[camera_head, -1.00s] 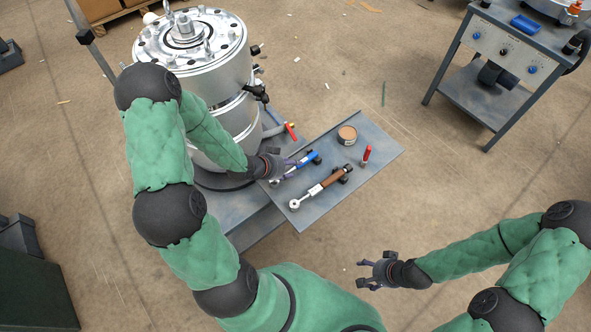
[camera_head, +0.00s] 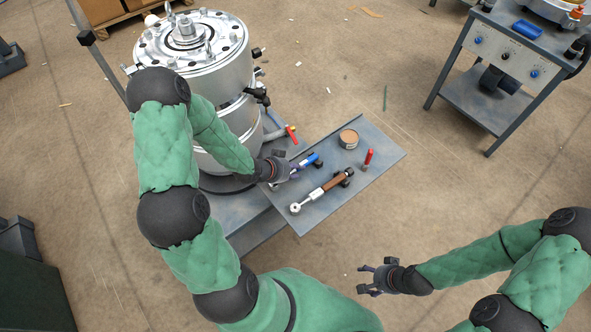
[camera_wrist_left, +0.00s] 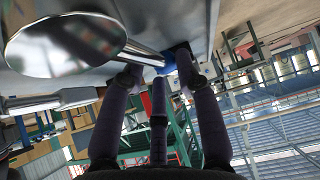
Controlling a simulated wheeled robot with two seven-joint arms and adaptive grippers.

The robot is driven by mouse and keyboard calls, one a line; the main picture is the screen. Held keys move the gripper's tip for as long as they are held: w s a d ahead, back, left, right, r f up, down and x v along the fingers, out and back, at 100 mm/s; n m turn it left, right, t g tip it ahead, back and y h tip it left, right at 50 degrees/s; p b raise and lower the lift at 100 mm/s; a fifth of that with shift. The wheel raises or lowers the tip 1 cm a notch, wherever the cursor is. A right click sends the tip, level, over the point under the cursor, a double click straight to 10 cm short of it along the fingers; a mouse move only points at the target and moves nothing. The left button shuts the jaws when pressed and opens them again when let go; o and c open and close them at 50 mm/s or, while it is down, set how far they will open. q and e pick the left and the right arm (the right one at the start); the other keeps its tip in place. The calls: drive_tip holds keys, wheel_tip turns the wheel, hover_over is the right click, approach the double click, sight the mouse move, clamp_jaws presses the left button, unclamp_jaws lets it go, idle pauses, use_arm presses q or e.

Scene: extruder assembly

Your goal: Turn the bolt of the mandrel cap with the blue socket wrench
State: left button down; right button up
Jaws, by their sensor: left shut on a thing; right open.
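The blue socket wrench (camera_head: 310,159) lies low at the grey tray, its blue handle showing just past my left gripper (camera_head: 289,169). My left gripper is shut on it; in the left wrist view the fingers (camera_wrist_left: 160,72) close around the blue part (camera_wrist_left: 169,60), beside its shiny shaft and large round head (camera_wrist_left: 66,44). Whether the wrench is clear of the tray I cannot tell. The steel cylinder with a bolted round top (camera_head: 190,38) and a central stud (camera_head: 185,27) stands to the left. My right gripper (camera_head: 370,278) is open and empty over the floor.
The grey tray (camera_head: 378,150) also holds a brown-handled wrench (camera_head: 325,188), a round tin (camera_head: 348,138) and a red tool (camera_head: 368,159). A red-handled tool (camera_head: 291,134) is beside the cylinder.

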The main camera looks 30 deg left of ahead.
sight(295, 171)
use_arm(q)
wheel_tip(295, 171, up, 10)
drive_tip(key=p, duration=0.5)
drive_tip(key=c, duration=1.5)
unclamp_jaws()
clamp_jaws()
drive_tip(key=shift+w, duration=0.1)
